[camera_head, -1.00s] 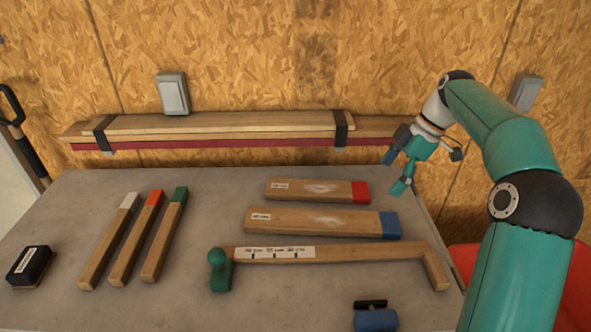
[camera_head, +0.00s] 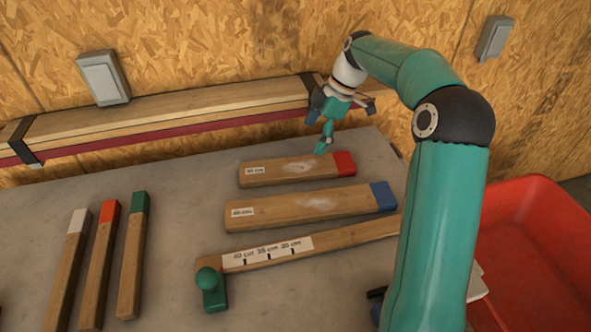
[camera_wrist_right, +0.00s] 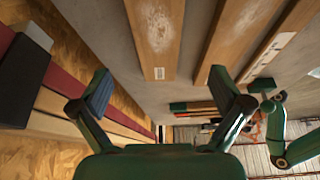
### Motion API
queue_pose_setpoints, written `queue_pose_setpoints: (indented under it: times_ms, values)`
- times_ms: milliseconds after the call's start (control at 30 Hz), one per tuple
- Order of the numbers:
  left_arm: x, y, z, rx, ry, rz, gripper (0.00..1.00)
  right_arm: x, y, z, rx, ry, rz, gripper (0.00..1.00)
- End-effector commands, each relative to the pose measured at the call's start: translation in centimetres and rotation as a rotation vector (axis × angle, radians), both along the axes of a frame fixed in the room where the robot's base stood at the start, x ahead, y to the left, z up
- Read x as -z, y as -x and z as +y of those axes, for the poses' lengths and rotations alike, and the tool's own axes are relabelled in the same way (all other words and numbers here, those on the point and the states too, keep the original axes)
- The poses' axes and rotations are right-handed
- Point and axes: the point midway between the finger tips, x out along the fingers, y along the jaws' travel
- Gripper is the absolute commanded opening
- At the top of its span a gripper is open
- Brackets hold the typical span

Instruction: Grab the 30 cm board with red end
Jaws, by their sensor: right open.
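The wooden board with a red end (camera_head: 290,171) lies flat at the back of the table, with a white label at its left end too small to read surely. My right gripper (camera_head: 322,123) is open and empty, above and behind the board's right part. In the right wrist view my open fingers (camera_wrist_right: 158,95) spread either side of the labelled end of a scuffed board (camera_wrist_right: 158,35), apart from it; this looks like the same board, its red end out of view. My left gripper does not show in the head view.
A blue-ended board (camera_head: 300,208) lies in front, then a gauge bar (camera_head: 330,240) with a green knob (camera_head: 208,282). Sticks tipped white (camera_head: 68,260), orange-red (camera_head: 100,262) and green (camera_head: 132,260) lie left. A red bin (camera_head: 530,250) stands right. Strapped planks (camera_head: 180,118) line the wall.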

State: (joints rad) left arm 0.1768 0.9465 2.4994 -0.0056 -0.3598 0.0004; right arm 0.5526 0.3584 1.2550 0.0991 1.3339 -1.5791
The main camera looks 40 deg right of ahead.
Motion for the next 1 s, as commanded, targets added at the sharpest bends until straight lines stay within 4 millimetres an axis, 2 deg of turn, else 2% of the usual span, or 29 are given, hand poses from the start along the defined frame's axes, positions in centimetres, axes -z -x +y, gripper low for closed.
queue_pose_setpoints:
  times_ms: [100,200,467,800,1000]
  values:
    - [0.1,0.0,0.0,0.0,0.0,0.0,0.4,2.4,-0.4,0.8,0.0,-0.003,0.004,1.0]
    - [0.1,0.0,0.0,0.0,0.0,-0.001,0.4,3.7,-0.7,1.1,0.002,-0.002,0.002,1.0]
    - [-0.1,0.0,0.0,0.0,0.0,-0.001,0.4,5.1,-1.1,1.5,0.004,-0.001,0.001,1.0]
    - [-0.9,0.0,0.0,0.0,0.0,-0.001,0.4,9.1,-2.3,2.4,0.004,-0.002,0.002,1.0]
    - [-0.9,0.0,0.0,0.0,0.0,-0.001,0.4,9.6,-2.4,2.5,0.005,0.0,0.0,1.0]
